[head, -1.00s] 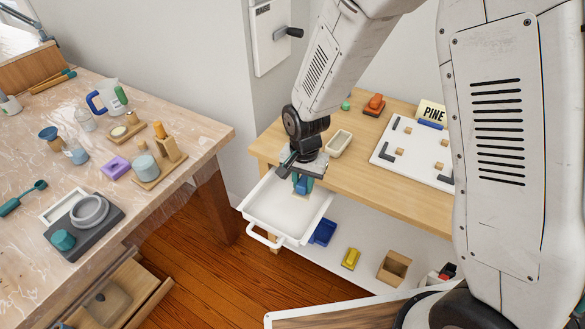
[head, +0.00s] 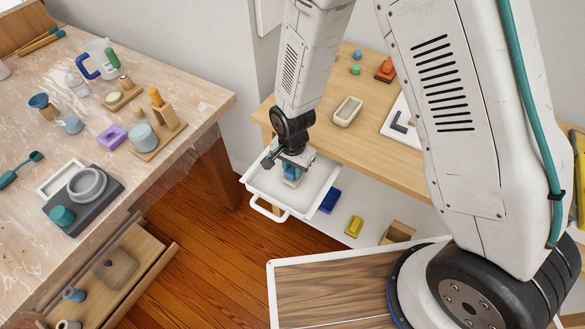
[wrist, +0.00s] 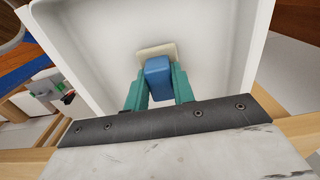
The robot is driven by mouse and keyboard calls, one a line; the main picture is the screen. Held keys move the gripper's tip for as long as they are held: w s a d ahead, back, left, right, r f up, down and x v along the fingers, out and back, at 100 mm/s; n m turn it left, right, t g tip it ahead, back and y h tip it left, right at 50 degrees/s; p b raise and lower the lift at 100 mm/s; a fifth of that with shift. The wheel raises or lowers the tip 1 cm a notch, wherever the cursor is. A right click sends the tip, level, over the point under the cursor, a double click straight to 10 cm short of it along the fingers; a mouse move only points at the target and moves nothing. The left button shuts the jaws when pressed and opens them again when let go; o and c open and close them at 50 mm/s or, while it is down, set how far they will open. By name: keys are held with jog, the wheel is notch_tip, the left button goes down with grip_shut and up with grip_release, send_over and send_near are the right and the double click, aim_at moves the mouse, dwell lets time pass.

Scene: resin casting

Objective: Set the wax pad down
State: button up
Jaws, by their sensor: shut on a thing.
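The wax pad shows in the wrist view as a blue block (wrist: 158,78) on a cream square base (wrist: 172,52). My gripper (wrist: 158,92) is shut on the blue block with its teal fingers on both sides. In the head view my gripper (head: 291,168) points down inside the open white drawer (head: 266,196), with a bit of the cream base (head: 291,183) showing below it. I cannot tell whether the base touches the drawer floor. The drawer floor around the pad looks empty.
The drawer juts from a wooden bench (head: 385,155) bearing a cream dish (head: 348,111). Below are a blue bin (head: 330,201) and a yellow item (head: 354,226). A cluttered marble-topped table (head: 190,95) stands at left, with an open wooden drawer (head: 140,275).

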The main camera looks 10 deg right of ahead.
aim_at(293, 169)
jog(key=shift+f, duration=0.2)
jog(key=o, duration=0.9)
jog(key=d+r+n, duration=0.1)
jog(key=d+r, duration=0.1)
jog(key=r, duration=0.8)
jog(key=d+r, duration=0.3)
jog(key=r, duration=0.7)
jog(key=s+d+r+n, duration=0.2)
jog(key=s+d+r, duration=0.3)
jog(key=s+r, duration=0.1)
jog(key=s+d+r+n, duration=0.2)
jog(key=s+d+r, duration=0.3)
jog(key=s+r, duration=0.1)
jog(key=s+d+r+n+t, duration=0.1)
jog(key=s+d+r+n, duration=0.1)
jog(key=s+d+r, duration=0.3)
jog(key=shift+s+d+r+n, duration=0.2)
jog(key=shift+s+r, duration=0.2)
jog(key=shift+s, duration=0.35)
jog(key=shift+s+d+r+n, duration=0.15)
jog(key=shift+s+r, duration=0.2)
jog(key=shift+s, duration=0.35)
